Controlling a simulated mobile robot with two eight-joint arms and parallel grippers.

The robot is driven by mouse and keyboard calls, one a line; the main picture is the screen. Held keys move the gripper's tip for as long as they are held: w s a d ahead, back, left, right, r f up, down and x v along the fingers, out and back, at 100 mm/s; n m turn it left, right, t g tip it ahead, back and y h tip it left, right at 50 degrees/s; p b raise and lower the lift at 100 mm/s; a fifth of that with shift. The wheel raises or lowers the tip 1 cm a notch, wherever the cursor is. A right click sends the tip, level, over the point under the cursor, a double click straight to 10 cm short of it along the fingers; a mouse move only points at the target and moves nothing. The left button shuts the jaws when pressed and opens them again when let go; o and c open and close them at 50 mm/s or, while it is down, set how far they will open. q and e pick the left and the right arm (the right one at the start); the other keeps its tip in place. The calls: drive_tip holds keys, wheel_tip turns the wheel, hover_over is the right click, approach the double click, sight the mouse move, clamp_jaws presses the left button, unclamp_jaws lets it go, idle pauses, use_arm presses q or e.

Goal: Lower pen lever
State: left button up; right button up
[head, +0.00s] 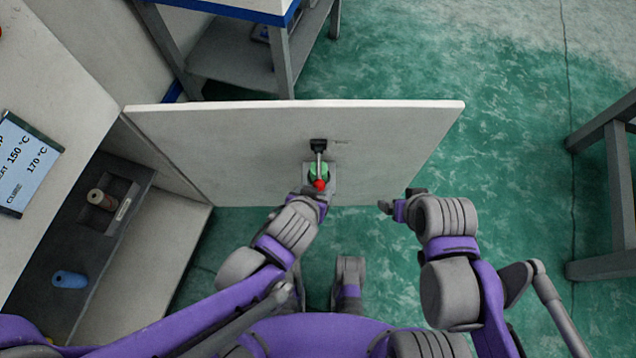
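The white panel (230,140) spans the middle. A grey table frame (615,160) stands right. Green floor is open between.

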use_arm(q)
drive_tip(key=p+v, duration=0.1)
drive_tip(key=v, duration=0.3)
drive_tip(key=shift+r+p, duration=0.1)
drive_tip(key=shift+p, duration=0.2)
use_arm(e)
wheel_tip(320, 180, up, 2)
drive_tip(key=shift+r, duration=0.2)
use_arm(q)
drive_tip(key=a+r+n+g+y+p, duration=0.2)
drive_tip(key=a+r+p, duration=0.8)
drive_tip(key=a+r, duration=0.6)
drive_tip(key=shift+r+n, duration=0.25)
drive_tip(key=shift+n, duration=0.25)
use_arm(e)
wheel_tip(320, 180, up, 12)
drive_tip(key=w, duration=0.2)
drive_tip(key=shift+f+t, duration=0.15)
drive_tip(key=shift+t, duration=0.15)
use_arm(q)
drive_tip(key=shift+s+a+f, duration=0.1)
drive_tip(key=shift+c, duration=0.2)
use_arm(e)
drive_tip(key=shift+f, duration=0.1)
